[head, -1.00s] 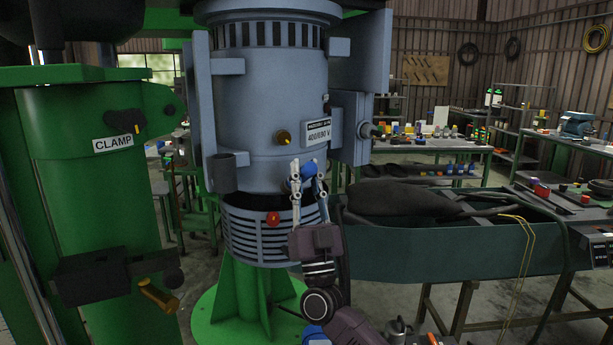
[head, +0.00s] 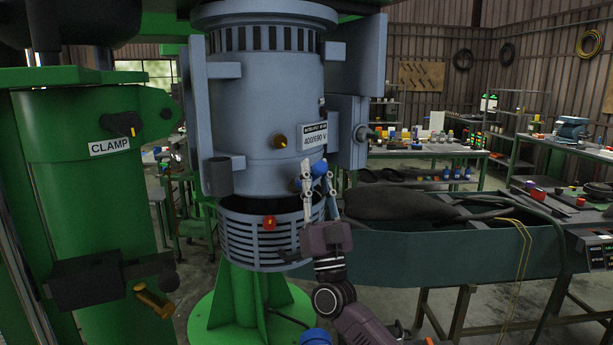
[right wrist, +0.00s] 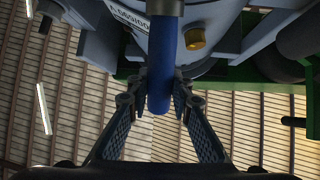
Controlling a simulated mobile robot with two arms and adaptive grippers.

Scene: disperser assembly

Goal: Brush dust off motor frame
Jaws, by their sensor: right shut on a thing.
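The motor frame (head: 250,120) is a large grey-blue upright cylinder with side brackets, a 400/690 V label and a yellow knob. Below it is a slatted ring (head: 250,237) with a red knob, with a dark gap between. My right gripper (head: 319,182) is in front of the frame's lower right side. It is shut on a blue handle (head: 319,168), which shows in the right wrist view as a blue rod (right wrist: 161,75) between the fingers. I cannot make out bristles, or whether the tool touches the frame. My left gripper is not in view.
A green clamp column (head: 75,190) stands close on the left. A dark green trough (head: 440,260) with black items stands on a frame at right. The motor rests on a green pedestal (head: 262,300). Workbenches with small parts are farther back.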

